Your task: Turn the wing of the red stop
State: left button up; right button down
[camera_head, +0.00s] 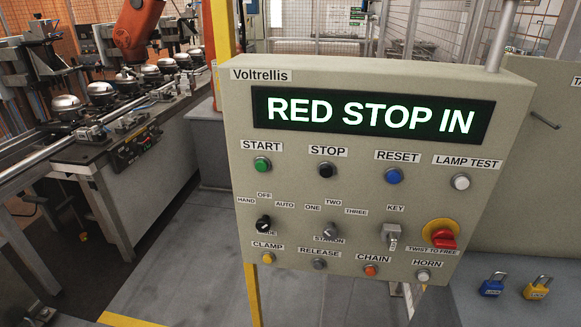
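The red stop (443,240) is at the right side of the beige control panel (350,277). It has a red wing-shaped knob on a yellow round backing (440,227), with a label "TWIST TO FREE" just below. The panel's display (370,116) reads "RED STOP IN" in white letters on dark green. Neither of my grippers is in view, and nothing covers the red stop.
The panel also holds a key switch (393,236), a black selector (263,223) and several push buttons, with the horn button (423,276) just below the stop. Blue (492,285) and yellow (538,288) padlocks are at lower right. A conveyor line with compressors stands left.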

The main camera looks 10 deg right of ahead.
aim_at(445, 243)
jog(key=z, duration=1.35)
